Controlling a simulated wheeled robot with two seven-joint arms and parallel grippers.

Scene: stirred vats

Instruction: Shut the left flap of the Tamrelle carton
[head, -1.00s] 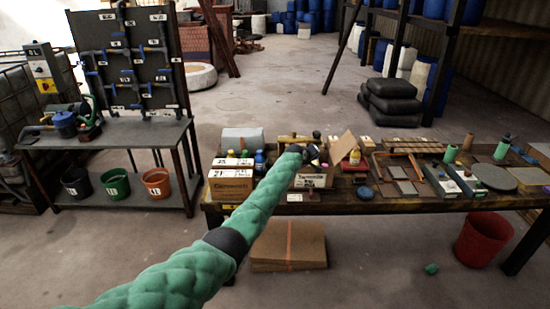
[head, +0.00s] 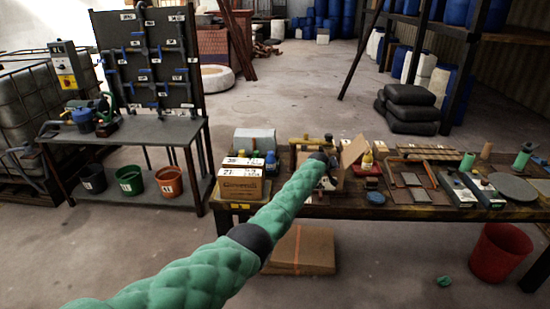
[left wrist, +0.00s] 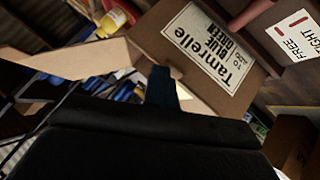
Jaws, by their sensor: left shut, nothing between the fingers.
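The Tamrelle carton (head: 334,183) stands on the long workbench, its front partly hidden by my left arm. Its right flap (head: 355,150) stands up and leans outward. I cannot make out its left flap in the head view. My left gripper (head: 327,153) is shut and empty, at the top of the carton. In the left wrist view, its dark fingertips (left wrist: 162,88) lie close to the labelled carton wall (left wrist: 205,52); I cannot tell whether they touch. A tan cardboard panel (left wrist: 75,62), perhaps a flap, sticks out beside them. My right gripper is out of view.
Stacked labelled cartons (head: 243,185) stand left of the Tamrelle carton. A yellow bottle (head: 367,160) is just right of it. Tools and trays crowd the bench's right side. Flat cardboard (head: 302,250) lies under the bench. A red bucket (head: 499,253) stands at right.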

